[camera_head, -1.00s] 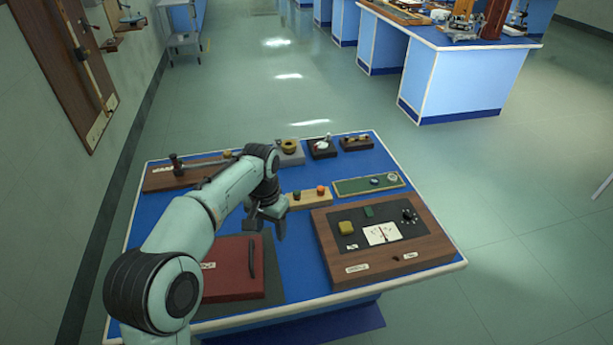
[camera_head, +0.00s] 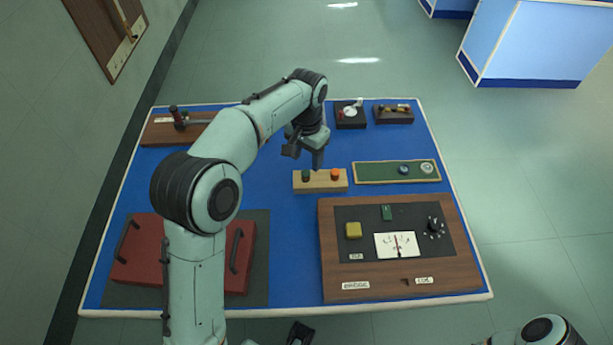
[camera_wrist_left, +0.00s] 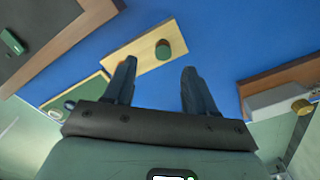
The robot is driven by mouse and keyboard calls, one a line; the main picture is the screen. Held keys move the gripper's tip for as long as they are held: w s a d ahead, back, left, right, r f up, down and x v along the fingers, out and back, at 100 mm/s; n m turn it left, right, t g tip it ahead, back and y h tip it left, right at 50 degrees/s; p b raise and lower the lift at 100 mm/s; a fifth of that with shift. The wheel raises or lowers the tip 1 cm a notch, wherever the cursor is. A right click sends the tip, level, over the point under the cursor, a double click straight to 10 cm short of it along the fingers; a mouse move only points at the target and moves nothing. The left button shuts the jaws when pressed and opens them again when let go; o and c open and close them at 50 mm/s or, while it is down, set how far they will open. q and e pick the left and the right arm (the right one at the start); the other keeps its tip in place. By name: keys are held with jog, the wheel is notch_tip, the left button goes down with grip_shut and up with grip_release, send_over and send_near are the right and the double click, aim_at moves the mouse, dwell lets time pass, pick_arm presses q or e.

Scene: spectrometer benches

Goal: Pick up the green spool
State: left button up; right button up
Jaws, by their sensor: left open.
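The green spool (camera_head: 306,176) stands upright at the left end of a pale wooden block (camera_head: 321,187), beside an orange spool (camera_head: 335,174). My left gripper (camera_head: 304,155) is open and empty, above and just behind the block in the head view. In the left wrist view the green spool (camera_wrist_left: 164,49) stands on the block (camera_wrist_left: 135,62), beyond the open fingers (camera_wrist_left: 160,80) and roughly between them in line.
A brown bridge box (camera_head: 340,270) with a meter stands at front right, a green board (camera_head: 375,173) behind it. Two small dark instruments (camera_head: 350,119) (camera_head: 393,115) are at the back. A red case (camera_head: 145,255) lies at front left.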

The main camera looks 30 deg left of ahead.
aim_at(306, 172)
pick_arm(q)
notch_tip(306, 172, down, 2)
jog(key=shift+w, duration=0.1)
jog(key=shift+w+a+f+b, duration=0.15)
jog(key=shift+f+b, duration=0.1)
jog(key=shift+f, duration=1.1)
jog(key=shift+s+a+f+b, duration=0.1)
jog(key=shift+f+b, duration=0.1)
jog(key=shift+f, duration=1.15)
grip_shut()
